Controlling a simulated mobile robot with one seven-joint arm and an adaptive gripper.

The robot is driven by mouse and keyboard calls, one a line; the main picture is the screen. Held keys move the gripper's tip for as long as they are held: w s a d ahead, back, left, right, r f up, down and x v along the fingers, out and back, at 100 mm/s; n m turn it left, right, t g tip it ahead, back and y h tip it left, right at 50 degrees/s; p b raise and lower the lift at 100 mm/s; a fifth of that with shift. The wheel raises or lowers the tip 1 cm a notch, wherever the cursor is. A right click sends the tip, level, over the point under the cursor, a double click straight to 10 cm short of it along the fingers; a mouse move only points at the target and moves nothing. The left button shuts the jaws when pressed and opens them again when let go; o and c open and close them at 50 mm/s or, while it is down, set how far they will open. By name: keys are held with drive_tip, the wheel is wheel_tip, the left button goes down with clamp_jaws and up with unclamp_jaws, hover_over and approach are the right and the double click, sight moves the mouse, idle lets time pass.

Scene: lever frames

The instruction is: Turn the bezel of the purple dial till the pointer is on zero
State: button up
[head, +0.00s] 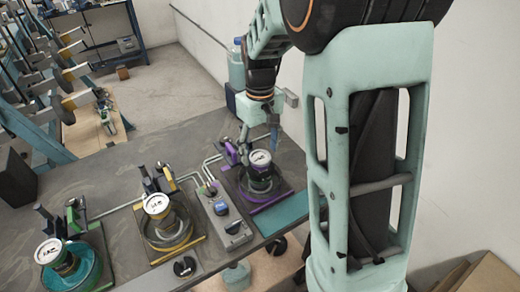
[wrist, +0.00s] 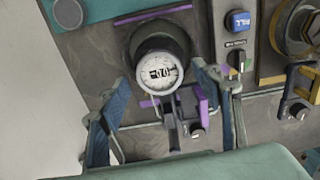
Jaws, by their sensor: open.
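The purple dial (head: 260,158) has a round white face on a dark, round body with purple parts, at the right end of the bench. It also shows in the wrist view (wrist: 158,73), with dark marks across the face; the pointer's exact reading is too small to tell. My gripper (head: 259,138) is open just above and behind the dial in the head view. In the wrist view my gripper (wrist: 160,100) has one blue-padded finger on either side of the dial's lower part, apart from the face. Nothing is between the fingers in their grip.
A yellow-marked dial (head: 157,205) and a teal dial (head: 48,252) stand to the left on the bench. A grey control box (head: 228,222) with a blue button sits beside the purple one. A purple lever (head: 230,152) stands close behind the dial.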

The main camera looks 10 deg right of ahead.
sight(260, 157)
drive_tip(key=shift+f, duration=0.35)
drive_tip(key=shift+c, duration=0.5)
drive_tip(key=c, duration=1)
drive_tip(key=shift+m, duration=1.2)
drive_tip(key=shift+c, duration=0.3)
drive_tip(key=o, duration=1.2)
drive_tip(key=shift+c, duration=0.2)
drive_tip(key=shift+r, duration=0.15)
wheel_tip(260, 157, up, 12)
